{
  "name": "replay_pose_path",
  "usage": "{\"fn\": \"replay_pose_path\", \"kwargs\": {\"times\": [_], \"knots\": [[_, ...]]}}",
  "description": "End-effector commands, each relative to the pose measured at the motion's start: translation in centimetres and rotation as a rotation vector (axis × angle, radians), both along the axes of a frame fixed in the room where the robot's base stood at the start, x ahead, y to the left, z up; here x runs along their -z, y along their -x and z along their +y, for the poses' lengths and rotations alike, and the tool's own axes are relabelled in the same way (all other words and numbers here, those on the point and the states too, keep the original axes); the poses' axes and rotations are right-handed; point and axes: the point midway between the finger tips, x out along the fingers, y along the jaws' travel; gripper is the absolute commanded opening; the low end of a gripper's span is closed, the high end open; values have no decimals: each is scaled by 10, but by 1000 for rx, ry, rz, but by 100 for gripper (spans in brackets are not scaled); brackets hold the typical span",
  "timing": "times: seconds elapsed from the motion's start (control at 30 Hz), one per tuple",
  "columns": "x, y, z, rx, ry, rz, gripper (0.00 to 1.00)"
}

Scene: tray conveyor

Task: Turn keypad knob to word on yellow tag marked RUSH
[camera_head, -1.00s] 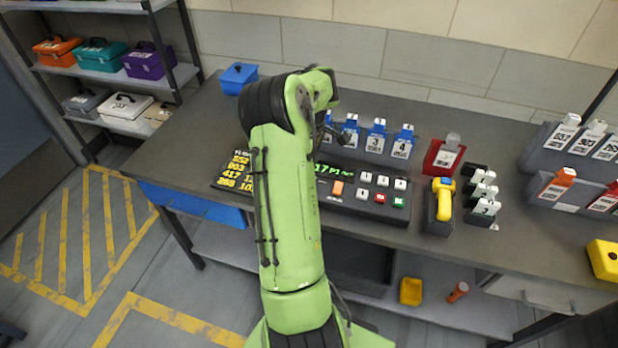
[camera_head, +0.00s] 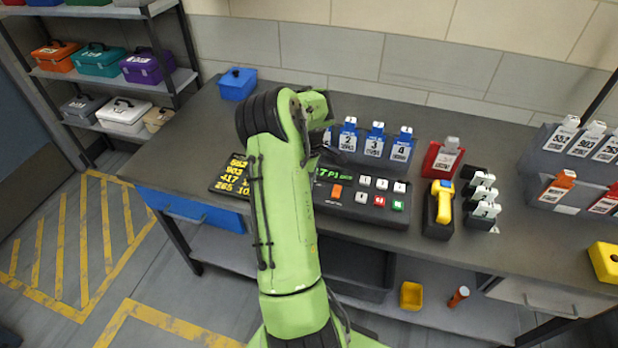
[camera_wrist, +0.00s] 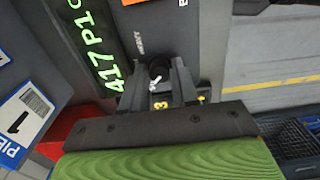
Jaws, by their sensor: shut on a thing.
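The keypad (camera_head: 345,208) is a black box on the table with a green-lettered display, an orange key and several white, red and green keys. In the wrist view its display (camera_wrist: 92,40) reads "417 P1" before running out of frame. The dark round knob (camera_wrist: 158,66) sits between the fingertips of my gripper (camera_wrist: 160,82), which is shut on it. A white pointer mark shows at the knob. A small word printed beside the knob is too small to read surely. My arm hides the knob and gripper in the head view. No yellow tag reading RUSH can be made out.
A black board with yellow numbers (camera_head: 232,178) lies left of the keypad. Blue tag holders (camera_head: 374,142) stand behind it. A red holder (camera_head: 441,160) and a yellow scanner (camera_head: 443,200) stand to its right. A blue box (camera_head: 238,84) sits at the back left.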

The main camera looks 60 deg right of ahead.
Motion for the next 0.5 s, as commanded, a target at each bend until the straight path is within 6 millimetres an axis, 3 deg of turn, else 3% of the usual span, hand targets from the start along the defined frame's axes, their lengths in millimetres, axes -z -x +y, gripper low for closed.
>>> {"fn": "replay_pose_path", "kwargs": {"times": [0.27, 0.5], "knots": [[-1, 0, 0, 54, 0, -1, 0], [-2, 0, 0, 209, 0, -2, 0]]}}
